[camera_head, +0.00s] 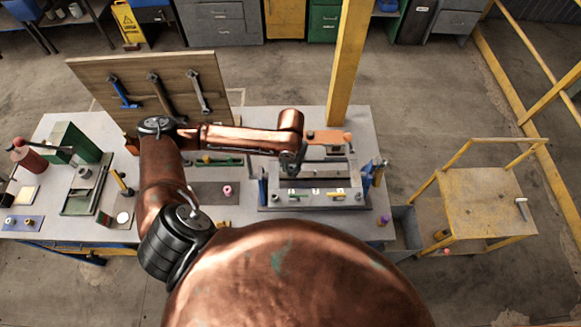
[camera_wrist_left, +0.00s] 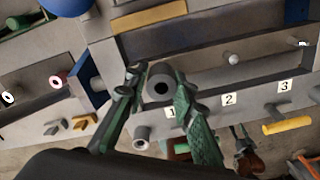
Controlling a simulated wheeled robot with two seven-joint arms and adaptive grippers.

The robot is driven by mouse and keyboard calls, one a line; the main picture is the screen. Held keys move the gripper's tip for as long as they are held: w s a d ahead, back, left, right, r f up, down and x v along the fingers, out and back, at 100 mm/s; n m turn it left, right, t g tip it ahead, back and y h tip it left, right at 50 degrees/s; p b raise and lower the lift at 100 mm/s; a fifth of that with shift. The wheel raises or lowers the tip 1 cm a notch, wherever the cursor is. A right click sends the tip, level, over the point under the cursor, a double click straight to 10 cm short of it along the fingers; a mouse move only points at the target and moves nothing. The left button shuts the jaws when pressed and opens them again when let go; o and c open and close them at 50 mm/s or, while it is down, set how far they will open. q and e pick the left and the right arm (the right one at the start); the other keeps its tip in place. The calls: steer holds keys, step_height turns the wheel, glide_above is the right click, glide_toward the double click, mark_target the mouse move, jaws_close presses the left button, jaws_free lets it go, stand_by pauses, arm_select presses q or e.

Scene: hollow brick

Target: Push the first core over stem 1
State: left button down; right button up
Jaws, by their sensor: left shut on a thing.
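The first core, a grey cylinder with a dark hole (camera_wrist_left: 161,88), sits between the green fingers of my left gripper (camera_wrist_left: 160,100) in the left wrist view. My left gripper (camera_head: 289,165) is shut on it over the left part of the mould frame (camera_head: 350,197). The core lines up with the label 1 (camera_wrist_left: 171,112). Stem 1 is hidden behind the core and fingers, so I cannot tell whether the core is around it. A pale stem (camera_wrist_left: 232,59) stands bare behind label 2, and another (camera_wrist_left: 303,43) behind label 3. My right gripper is out of view.
A pink ring (camera_head: 227,190) lies on the table left of the frame; it also shows in the wrist view (camera_wrist_left: 57,81). A blue post (camera_wrist_left: 86,82) stands at the frame's left end. A yellow cylinder (camera_wrist_left: 287,126) is near label 3. A tool board (camera_head: 150,85) stands behind my arm.

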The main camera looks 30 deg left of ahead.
arm_select(q)
steer(key=shift+f, duration=0.55)
steer(key=c, duration=1.5)
jaws_free()
steer(key=shift+c, duration=0.2)
steer(key=shift+r, duration=0.1)
step_height(320, 180, up, 12)
